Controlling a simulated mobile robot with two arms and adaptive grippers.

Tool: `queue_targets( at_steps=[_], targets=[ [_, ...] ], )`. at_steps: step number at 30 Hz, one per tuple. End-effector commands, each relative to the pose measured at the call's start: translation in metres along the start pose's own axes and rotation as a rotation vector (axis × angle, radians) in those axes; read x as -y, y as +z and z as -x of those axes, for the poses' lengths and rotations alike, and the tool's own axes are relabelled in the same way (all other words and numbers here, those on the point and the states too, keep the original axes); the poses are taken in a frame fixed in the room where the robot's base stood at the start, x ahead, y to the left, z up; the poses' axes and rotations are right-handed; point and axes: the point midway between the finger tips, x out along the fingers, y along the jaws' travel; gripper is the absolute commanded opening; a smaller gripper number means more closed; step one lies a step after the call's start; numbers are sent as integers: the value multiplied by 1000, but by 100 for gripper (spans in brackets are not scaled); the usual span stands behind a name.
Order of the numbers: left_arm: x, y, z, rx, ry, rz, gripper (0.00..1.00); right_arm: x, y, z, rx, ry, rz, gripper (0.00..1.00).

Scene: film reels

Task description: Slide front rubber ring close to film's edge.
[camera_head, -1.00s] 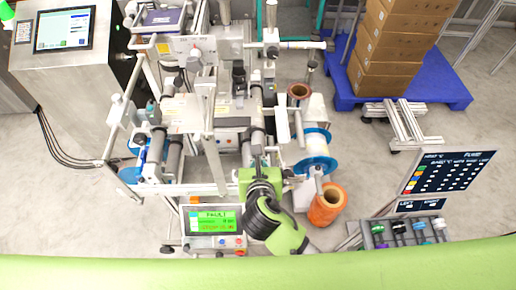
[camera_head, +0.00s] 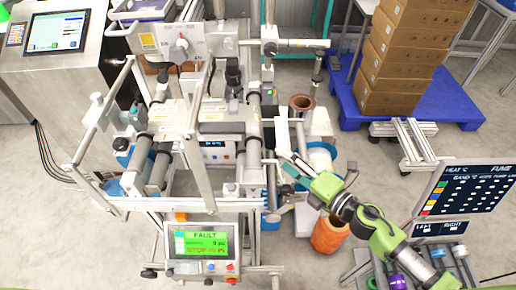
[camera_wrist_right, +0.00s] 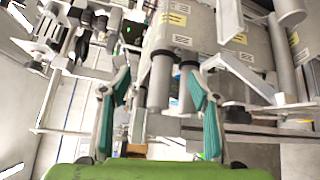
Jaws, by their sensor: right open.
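My right gripper (camera_head: 290,167) comes in from the lower right, in front of the machine. It is open and empty. In the right wrist view its two teal-padded fingers (camera_wrist_right: 161,88) stand wide apart, with the machine's rollers (camera_wrist_right: 161,80) beyond them. A white film roll (camera_head: 321,158) with blue side discs sits on the machine's right side, just behind and right of the gripper, partly covered by it. I cannot make out a front rubber ring for certain in either view. My left gripper is not in view.
A brown roll (camera_head: 301,103) is behind the white one. A control panel showing FAULT (camera_head: 200,243) is at the machine's front. A frame rail (camera_head: 180,203) crosses the front. Boxes (camera_head: 395,70) stand on a blue pallet.

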Motion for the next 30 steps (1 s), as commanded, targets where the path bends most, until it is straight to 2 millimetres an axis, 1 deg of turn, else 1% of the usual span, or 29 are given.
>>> queue_targets(
  at_steps=[1,4,8,11,16,21,25,30],
  targets=[
    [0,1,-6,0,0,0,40,7,0,3,-25,-1,-30,56],
    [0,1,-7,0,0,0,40,9,-2,6,-56,-4,-73,56],
    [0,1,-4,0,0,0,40,7,-2,-1,-65,-2,-89,56],
    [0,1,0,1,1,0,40,6,-3,-16,-64,-1,-88,56],
    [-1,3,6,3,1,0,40,5,-5,-52,-64,0,-88,56],
    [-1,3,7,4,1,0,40,7,-8,-88,-63,-1,-89,56],
    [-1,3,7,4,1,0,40,8,-10,-110,-63,-2,-88,56],
    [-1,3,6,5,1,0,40,8,-11,-126,-63,-3,-87,56]
  ],
)
